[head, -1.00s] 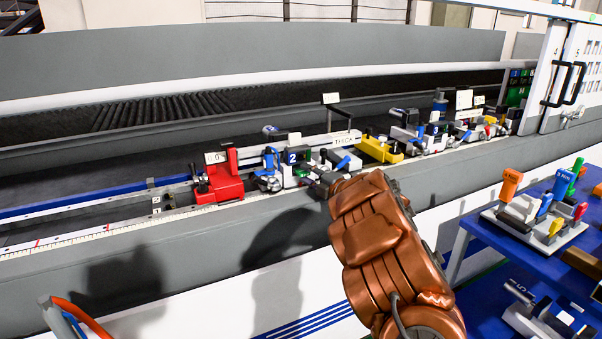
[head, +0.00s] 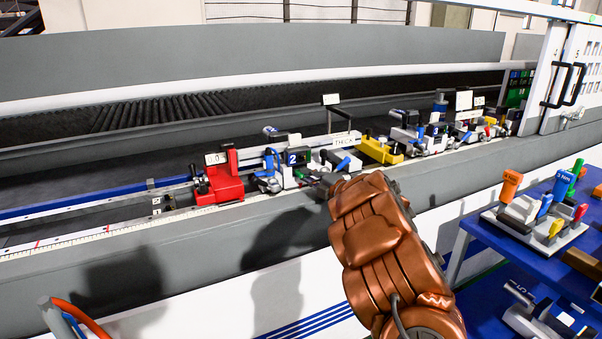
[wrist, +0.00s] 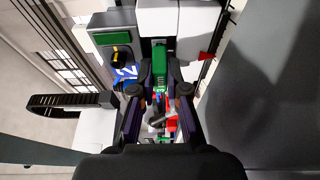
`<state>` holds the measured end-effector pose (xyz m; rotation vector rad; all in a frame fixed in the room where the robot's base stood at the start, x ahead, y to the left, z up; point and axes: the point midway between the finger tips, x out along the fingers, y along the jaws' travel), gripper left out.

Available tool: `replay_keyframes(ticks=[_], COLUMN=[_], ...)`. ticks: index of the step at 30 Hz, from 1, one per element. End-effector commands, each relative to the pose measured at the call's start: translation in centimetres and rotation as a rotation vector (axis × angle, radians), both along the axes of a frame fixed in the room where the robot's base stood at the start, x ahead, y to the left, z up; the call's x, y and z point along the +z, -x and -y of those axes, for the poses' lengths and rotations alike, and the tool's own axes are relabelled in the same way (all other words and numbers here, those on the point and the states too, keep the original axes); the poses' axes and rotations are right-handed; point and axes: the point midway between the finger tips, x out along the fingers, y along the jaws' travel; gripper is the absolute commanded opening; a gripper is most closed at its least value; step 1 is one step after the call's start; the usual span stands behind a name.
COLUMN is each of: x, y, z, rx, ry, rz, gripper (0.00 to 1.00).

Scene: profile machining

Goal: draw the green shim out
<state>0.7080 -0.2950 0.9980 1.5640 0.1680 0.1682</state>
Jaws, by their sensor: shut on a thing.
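The green shim (wrist: 159,62) is a narrow upright green piece at the middle of the wrist view, beside a white block. My gripper (wrist: 160,80) has a finger on each side of it and is shut on it. The shim's far end lies against the machine parts, and I cannot tell how deep it sits. In the head view my gripper (head: 324,184) is small and dark at the front of the clamp unit marked 2 (head: 298,157).
A red clamp unit (head: 219,183) stands to the left on the rail, and a yellow block (head: 381,150) to the right. In the wrist view a blue part marked 2 (wrist: 125,73) and a black knob (wrist: 122,58) sit close left of the fingers. A blue cart (head: 487,231) stands at right.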

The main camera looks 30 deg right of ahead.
Motion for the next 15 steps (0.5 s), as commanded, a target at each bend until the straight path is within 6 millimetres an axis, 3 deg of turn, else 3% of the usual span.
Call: replay_keyframes(ticks=[15], x=[-0.13], y=[0.51], z=[0.01], rx=[-0.001], ry=[0.000], rz=[-0.002], gripper=[0.00])
